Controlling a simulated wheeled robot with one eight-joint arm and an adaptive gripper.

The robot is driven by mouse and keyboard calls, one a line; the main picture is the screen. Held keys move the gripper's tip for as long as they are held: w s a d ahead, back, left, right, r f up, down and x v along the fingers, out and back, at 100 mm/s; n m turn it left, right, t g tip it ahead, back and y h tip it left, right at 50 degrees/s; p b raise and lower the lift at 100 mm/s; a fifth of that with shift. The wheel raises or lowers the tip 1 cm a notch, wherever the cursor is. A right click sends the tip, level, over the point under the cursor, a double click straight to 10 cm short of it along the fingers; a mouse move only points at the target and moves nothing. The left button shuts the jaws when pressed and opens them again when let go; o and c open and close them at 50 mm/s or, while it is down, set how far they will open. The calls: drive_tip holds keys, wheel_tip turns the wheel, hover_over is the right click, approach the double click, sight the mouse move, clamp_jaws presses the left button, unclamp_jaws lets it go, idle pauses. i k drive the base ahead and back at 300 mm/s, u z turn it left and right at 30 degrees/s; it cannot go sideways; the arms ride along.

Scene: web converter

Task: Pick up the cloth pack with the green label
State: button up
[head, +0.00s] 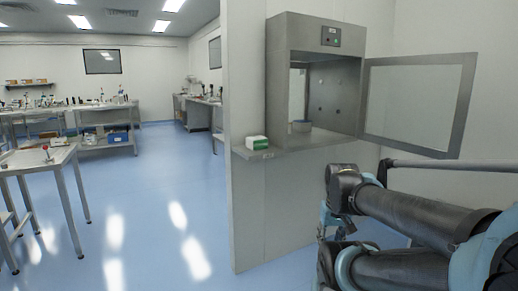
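A small white pack with a green label or lower part (257,143) sits on the steel ledge (285,147) at the front left of a wall-mounted steel cabinet. It appears small, and any writing on it cannot be read. My arm's links fill the lower right of the head view, to the right of the pack and well apart from it. My gripper cannot be made out in this view.
The cabinet's glass door (419,103) stands open to the right. A small grey-blue item (301,126) sits inside the steel cabinet (337,92). A wall edge (236,200) drops below the ledge. A steel table (40,158) stands at left; the blue floor between is clear.

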sight(258, 142)
drive_tip(key=z, duration=0.05)
drive_tip(key=k, duration=0.25)
drive_tip(key=u, duration=0.5)
drive_tip(key=i, duration=1.15)
